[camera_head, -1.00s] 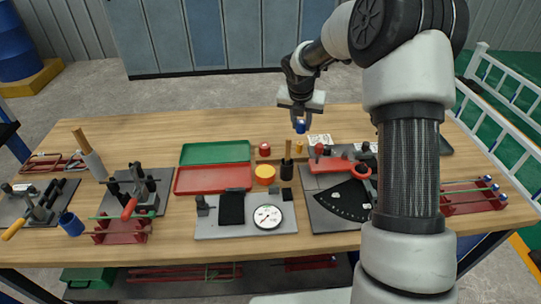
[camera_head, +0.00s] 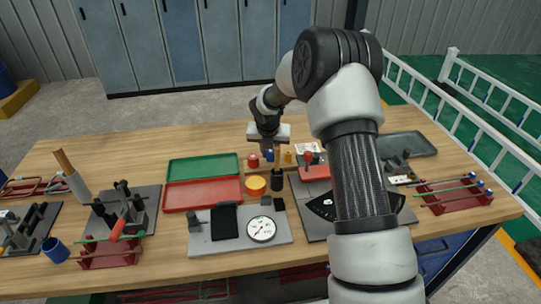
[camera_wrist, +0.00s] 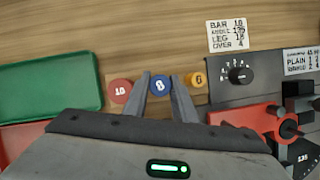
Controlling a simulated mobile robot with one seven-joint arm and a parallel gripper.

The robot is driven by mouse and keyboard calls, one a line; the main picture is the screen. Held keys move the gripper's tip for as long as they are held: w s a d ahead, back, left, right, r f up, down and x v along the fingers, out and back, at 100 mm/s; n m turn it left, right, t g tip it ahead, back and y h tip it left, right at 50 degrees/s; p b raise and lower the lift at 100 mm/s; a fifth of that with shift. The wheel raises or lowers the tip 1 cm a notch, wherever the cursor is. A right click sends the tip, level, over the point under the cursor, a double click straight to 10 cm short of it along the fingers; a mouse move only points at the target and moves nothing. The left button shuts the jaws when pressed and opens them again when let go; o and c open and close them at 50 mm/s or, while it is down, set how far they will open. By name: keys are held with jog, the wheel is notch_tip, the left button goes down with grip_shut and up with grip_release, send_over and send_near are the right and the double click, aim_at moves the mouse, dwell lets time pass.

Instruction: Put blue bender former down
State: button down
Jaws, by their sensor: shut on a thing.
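The blue bender former (camera_head: 270,156), marked 8 in the wrist view (camera_wrist: 160,84), is held between the two fingers of my gripper (camera_wrist: 159,88). My gripper (camera_head: 270,149) is low over the table's back middle. The blue former is in line between the red former (camera_wrist: 119,91), marked 10, and the yellow former (camera_wrist: 197,79), marked 6. These two stand on a wooden strip (camera_wrist: 203,99). The blue former's underside is hidden, so I cannot tell whether it touches the strip.
A green tray (camera_head: 205,170) and a red tray (camera_head: 203,193) lie to the left. A black cup (camera_head: 277,180) with a stick and an orange round piece (camera_head: 255,184) stand in front. The bending plate with its red lever (camera_wrist: 246,120) is close on the right. Bare table lies behind.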

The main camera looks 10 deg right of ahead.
jog(key=shift+f, duration=0.55)
jog(key=shift+f, duration=0.2)
jog(key=c, duration=1.7)
grip_release()
jog(key=shift+c, duration=0.2)
